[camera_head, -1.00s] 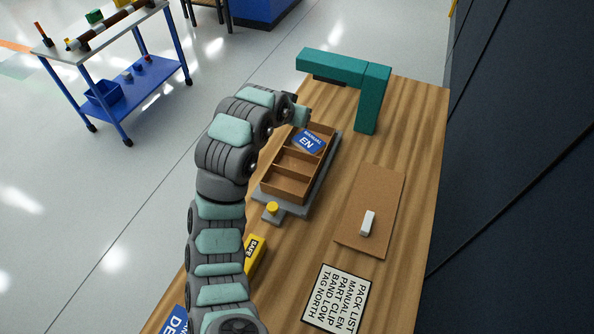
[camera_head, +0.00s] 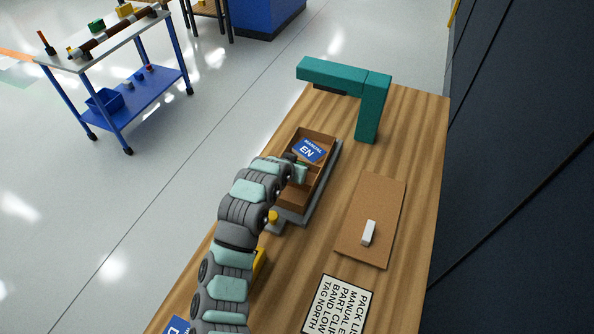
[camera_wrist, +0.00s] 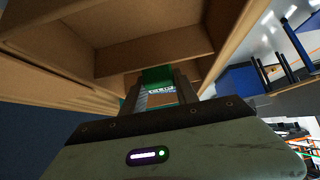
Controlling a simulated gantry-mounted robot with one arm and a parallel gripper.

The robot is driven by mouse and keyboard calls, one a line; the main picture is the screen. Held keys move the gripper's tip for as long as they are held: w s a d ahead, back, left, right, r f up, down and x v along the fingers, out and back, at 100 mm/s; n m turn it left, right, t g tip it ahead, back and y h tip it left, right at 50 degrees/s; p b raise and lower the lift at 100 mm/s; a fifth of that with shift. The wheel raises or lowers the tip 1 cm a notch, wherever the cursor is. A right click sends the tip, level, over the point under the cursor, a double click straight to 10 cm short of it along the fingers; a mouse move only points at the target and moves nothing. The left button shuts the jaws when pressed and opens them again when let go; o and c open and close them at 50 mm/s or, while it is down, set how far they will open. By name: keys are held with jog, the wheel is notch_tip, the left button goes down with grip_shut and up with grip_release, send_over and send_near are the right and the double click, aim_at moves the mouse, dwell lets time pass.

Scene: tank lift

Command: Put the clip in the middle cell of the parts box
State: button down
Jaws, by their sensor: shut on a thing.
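The brown parts box (camera_head: 294,197) has a row of three cells and stands on a grey base. A blue manual marked EN (camera_head: 309,149) lies in its far cell. My gripper (camera_head: 300,172) is at the middle of the box, and my arm covers the box's left side. In the wrist view my gripper (camera_wrist: 160,90) is shut on a green clip (camera_wrist: 156,75), held between the fingertips. Box walls and a divider (camera_wrist: 150,48) show close around the clip. I cannot tell whether the clip touches the cell floor.
A teal angled post (camera_head: 372,105) stands beyond the box. A brown board (camera_head: 378,205) with a white block (camera_head: 369,232) lies to the right. A pack list card (camera_head: 338,305) lies in front. A yellow knob (camera_head: 273,216) sits at the box's near end. A blue DE manual (camera_head: 177,326) is at lower left.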

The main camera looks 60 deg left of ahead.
jog(key=shift+f, duration=0.85)
jog(key=shift+r, duration=0.1)
jog(key=c, duration=0.9)
grip_release()
jog(key=shift+c, duration=0.2)
jog(key=shift+s+d+r, duration=0.1)
jog(key=shift+s+r, duration=0.05)
jog(key=shift+r, duration=0.1)
jog(key=p+v, duration=0.1)
jog(key=v, duration=1)
